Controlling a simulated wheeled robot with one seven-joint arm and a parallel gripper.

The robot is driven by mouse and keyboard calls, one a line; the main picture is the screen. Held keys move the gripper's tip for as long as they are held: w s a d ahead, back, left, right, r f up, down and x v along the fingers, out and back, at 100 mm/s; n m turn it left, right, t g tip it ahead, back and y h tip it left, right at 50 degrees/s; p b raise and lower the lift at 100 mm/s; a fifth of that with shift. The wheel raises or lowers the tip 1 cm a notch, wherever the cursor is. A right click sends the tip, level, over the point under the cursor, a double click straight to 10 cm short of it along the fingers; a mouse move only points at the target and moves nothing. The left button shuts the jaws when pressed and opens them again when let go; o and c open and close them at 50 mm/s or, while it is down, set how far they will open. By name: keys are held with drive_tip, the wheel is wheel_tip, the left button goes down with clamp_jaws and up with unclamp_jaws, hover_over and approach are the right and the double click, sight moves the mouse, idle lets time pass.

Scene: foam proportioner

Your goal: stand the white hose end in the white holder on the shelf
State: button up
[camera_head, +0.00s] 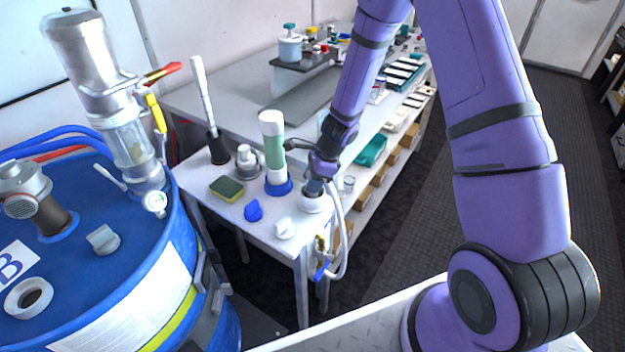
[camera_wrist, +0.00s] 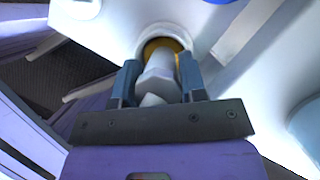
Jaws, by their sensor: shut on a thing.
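My gripper (camera_head: 316,186) is low over the front right corner of the shelf, directly above the white holder (camera_head: 312,204). In the wrist view its two blue-grey fingers (camera_wrist: 159,80) are shut on the white hose end (camera_wrist: 158,72), one on each side. The hose end points into the round opening of the holder (camera_wrist: 143,39), whose inside looks yellow. I cannot tell how deep the tip sits. The white hose (camera_head: 341,230) hangs from the gripper in a loop past the shelf edge. The hose end is mostly hidden by the gripper in the head view.
On the shelf stand a green-and-white cylinder (camera_head: 273,150), a sponge (camera_head: 227,189), a blue cap (camera_head: 253,210), a white cap (camera_head: 285,228) and a brush in a dark holder (camera_head: 219,150). A blue drum (camera_head: 150,262) is at left. A brass valve (camera_head: 320,243) hangs by the shelf's edge.

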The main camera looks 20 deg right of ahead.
drive_tip(key=shift+f, duration=0.45)
drive_tip(key=o, duration=0.8)
drive_tip(key=v, duration=1.1)
idle(0.4)
drive_tip(key=shift+d, duration=0.1)
idle(0.3)
